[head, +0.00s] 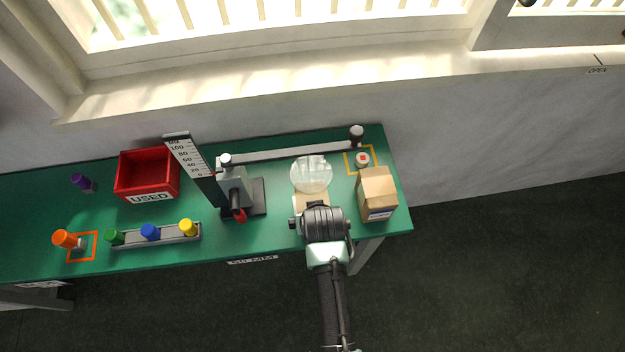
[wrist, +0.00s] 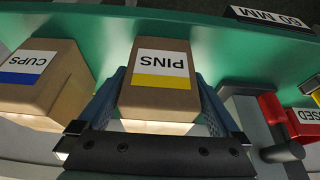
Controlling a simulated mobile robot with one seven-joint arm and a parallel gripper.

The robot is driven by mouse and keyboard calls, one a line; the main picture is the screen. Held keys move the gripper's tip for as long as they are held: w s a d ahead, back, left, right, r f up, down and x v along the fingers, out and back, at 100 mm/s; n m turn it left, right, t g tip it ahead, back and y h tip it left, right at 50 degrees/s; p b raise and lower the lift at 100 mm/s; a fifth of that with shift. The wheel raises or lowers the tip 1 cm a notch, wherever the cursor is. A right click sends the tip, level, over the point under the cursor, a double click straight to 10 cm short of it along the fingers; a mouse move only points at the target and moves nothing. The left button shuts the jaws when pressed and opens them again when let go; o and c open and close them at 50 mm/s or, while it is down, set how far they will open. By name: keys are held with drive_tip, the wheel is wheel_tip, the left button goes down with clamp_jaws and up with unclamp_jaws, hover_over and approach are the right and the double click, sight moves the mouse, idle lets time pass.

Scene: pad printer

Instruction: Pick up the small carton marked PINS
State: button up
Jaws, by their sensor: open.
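The PINS carton (wrist: 160,90) is a small tan box with a white and yellow label, upside down in the wrist view. In the head view only a tan part of it (head: 302,203) shows beyond my gripper (head: 322,212), near the bench's front edge. In the wrist view my gripper (wrist: 160,82) is open, with one blue finger on each side of the carton. Whether the fingers touch it I cannot tell.
A larger-looking CUPS carton (head: 376,188) stands close to the right. A translucent round thing (head: 311,173) is just behind. A printer-like stand with a scale (head: 236,188), a red USED bin (head: 147,175) and a rack of coloured pieces (head: 155,235) are left on the green bench (head: 275,225).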

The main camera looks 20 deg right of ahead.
drive_tip(key=shift+x, duration=1)
drive_tip(key=c, duration=1.3)
drive_tip(key=shift+r, duration=0.15)
